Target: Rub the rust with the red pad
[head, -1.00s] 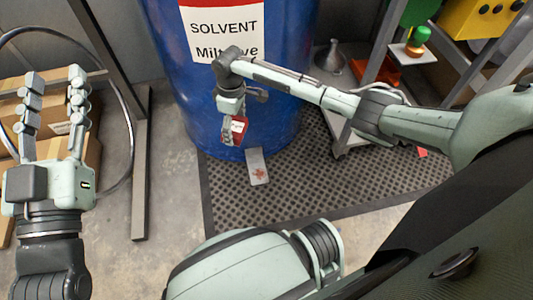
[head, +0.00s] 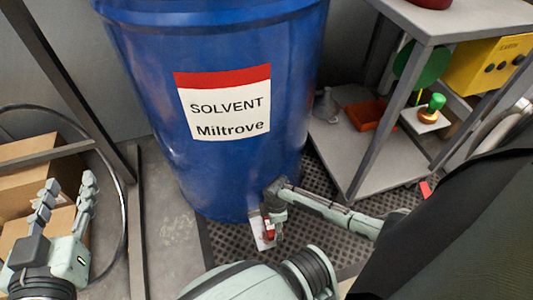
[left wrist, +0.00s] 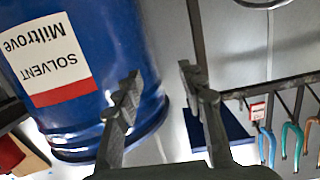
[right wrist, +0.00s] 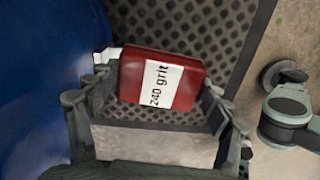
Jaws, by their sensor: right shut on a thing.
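The red pad (right wrist: 132,78), with a white "240 grit" label, is held between the fingers of my right gripper (right wrist: 157,86). In the head view the pad (head: 269,229) is low in front of the blue drum, over a pale metal plate (head: 262,243). The pad and gripper hide part of the plate. I cannot make out the rust clearly now, nor tell whether the pad touches the plate. A pale corner (right wrist: 106,57) shows behind the pad in the right wrist view. My left gripper (head: 68,187) is open and empty at the left, away from the plate.
The blue solvent drum (head: 225,175) stands close behind the plate. A perforated black mat (head: 225,245) covers the floor there. A grey shelf unit (head: 362,165) stands to the right, cardboard boxes (head: 30,170) and a post (head: 136,235) to the left.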

